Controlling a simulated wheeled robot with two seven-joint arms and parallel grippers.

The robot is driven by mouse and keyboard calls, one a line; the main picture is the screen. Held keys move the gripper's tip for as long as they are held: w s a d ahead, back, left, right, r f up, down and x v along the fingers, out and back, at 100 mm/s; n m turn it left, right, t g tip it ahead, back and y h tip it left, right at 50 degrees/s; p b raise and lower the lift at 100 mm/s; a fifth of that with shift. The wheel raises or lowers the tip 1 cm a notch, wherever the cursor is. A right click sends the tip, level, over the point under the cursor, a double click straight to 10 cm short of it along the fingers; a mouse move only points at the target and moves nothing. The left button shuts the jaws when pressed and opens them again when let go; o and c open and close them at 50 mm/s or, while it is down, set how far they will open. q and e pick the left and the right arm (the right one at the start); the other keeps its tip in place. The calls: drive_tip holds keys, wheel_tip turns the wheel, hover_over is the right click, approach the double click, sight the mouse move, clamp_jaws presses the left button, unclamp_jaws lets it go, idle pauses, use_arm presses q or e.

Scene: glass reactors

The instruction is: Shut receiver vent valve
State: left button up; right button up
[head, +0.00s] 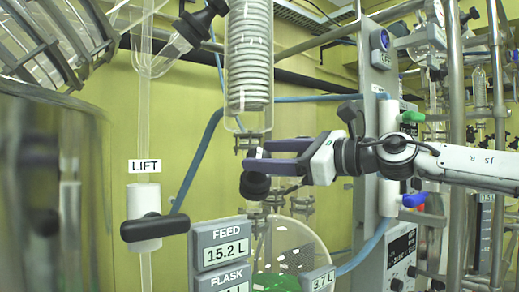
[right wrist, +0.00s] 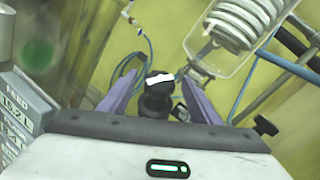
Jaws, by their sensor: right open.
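A black valve knob (head: 255,185) sits below the glass coil condenser, close to my right gripper's fingertips. In the right wrist view the black knob (right wrist: 157,97) has a white mark on its top and lies between the two purple fingers. I cannot read a vent label on it. My right gripper (head: 254,157) is open, reaching in from the right with its fingers pointing left. The fingers show on both sides of the knob in the right wrist view (right wrist: 161,80), with no clear contact. My left gripper is not in view.
The coil condenser (head: 249,55) hangs just above the fingers. A black LIFT valve handle (head: 155,228) is on the left. FEED and FLASK readout boxes (head: 220,244) stand below. A metal post (head: 372,130) stands right.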

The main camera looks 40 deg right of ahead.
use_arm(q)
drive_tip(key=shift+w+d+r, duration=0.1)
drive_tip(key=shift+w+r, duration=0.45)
use_arm(e)
drive_tip(key=shift+x, duration=1.05)
